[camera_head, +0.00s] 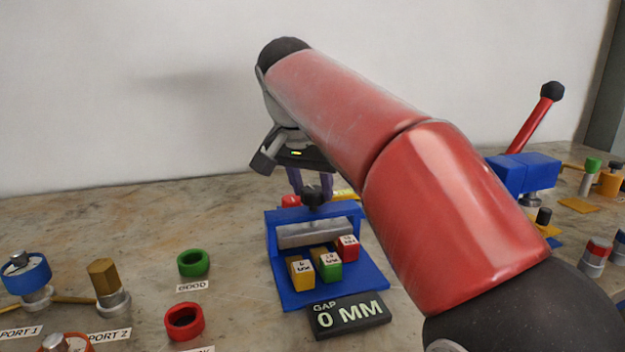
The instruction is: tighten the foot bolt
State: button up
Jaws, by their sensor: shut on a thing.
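My gripper (311,184) points down over a blue press-like fixture (375,286) in the middle of the table. Its purplish fingers are shut on the black knob (313,196) at the top of the fixture's crossbar. My arm partly hides the fixture's right side. Below the crossbar is a grey cylinder (315,235) lying crosswise. No part is labelled as the foot bolt, so I cannot tell which one it is. A brass hex-headed bolt (103,275) stands in a metal collar at the left, by the PORT 2 label.
Yellow (301,272), green (327,265) and red (347,248) marked blocks sit on the fixture's base. A display (348,315) in front reads GAP 0 MM. Green (193,263) and red (184,321) rings lie left. A blue block (522,172) with a red lever (537,118) stands right.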

jog(key=shift+m+h, duration=0.3)
jog(key=shift+m, duration=0.3)
jog(key=o, duration=1)
jog(key=v, duration=0.8)
jog(key=shift+w, duration=0.1)
